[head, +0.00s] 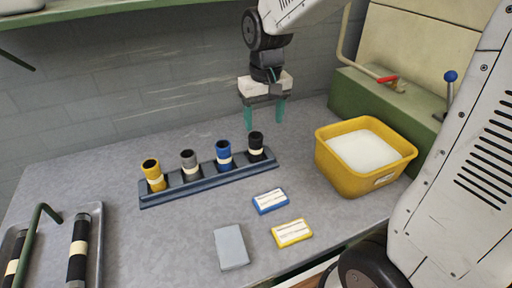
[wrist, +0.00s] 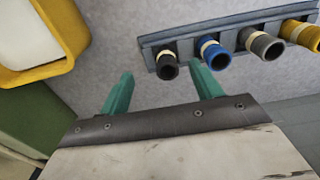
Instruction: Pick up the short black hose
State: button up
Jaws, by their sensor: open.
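The short black hose (head: 256,147) stands upright at the right end of a blue-grey rack, with a cream band around it. In the wrist view the black hose (wrist: 167,68) shows its open top, beyond and between my fingertips. My gripper (head: 264,126) is open and empty, with its two teal fingers pointing down above and just behind the black hose. My gripper also shows in the wrist view (wrist: 163,82). The fingers look apart from the hose.
The rack (head: 210,179) also holds a blue hose (head: 224,155), a grey hose (head: 190,164) and a yellow hose (head: 153,174). A yellow bin (head: 332,168) with white contents stands right. Small boxes lie in front. A tray with longer black hoses is at the left. A wall stands behind.

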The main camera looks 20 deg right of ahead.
send_over(255, 143)
jog(key=w, duration=0.2)
notch_tip(255, 143, down, 4)
jog(key=f, duration=0.5)
jog(key=d+f, duration=0.1)
jog(key=f, duration=0.1)
jog(key=shift+f, duration=0.3)
jog(key=c, duration=1.1)
